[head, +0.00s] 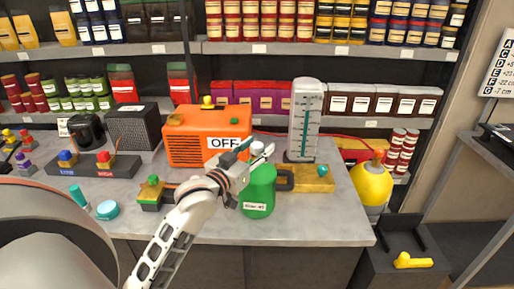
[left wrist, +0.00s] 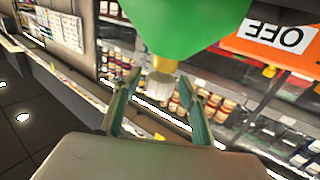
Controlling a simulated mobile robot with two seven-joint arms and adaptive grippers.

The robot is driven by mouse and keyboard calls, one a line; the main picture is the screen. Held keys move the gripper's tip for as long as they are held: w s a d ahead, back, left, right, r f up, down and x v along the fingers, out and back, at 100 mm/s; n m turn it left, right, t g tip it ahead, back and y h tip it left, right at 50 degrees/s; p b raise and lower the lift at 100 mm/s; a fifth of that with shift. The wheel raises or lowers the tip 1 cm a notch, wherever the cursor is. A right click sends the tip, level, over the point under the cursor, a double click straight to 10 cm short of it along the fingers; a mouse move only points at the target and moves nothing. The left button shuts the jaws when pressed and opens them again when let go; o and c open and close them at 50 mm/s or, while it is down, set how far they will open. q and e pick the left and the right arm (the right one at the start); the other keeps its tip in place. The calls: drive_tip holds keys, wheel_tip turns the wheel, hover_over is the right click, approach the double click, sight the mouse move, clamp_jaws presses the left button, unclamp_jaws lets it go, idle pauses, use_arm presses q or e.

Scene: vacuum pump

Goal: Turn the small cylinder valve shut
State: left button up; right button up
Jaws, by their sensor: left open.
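The small green cylinder (head: 258,190) stands on the counter in front of the orange pump box, with a white label on its front. Its pale valve knob (head: 257,148) shows between my left fingertips in the head view. In the left wrist view the cylinder (left wrist: 190,25) appears upside down at the top, with its brass-coloured neck (left wrist: 163,64) pointing down between the fingers. My left gripper (head: 260,147) is open, its fingers on either side of the valve in both views. Contact with the knob cannot be told. My right gripper is not in view.
The orange box (head: 190,138) with an OFF sign stands behind the cylinder. A grey gauge column (head: 305,120) and a yellow block (head: 310,180) are right of it. A yellow tank (head: 371,187) stands beside the counter's right end. The counter's front right is clear.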

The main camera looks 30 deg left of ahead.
use_arm(q)
drive_tip(key=shift+c, duration=0.2)
drive_tip(key=c, duration=1.1)
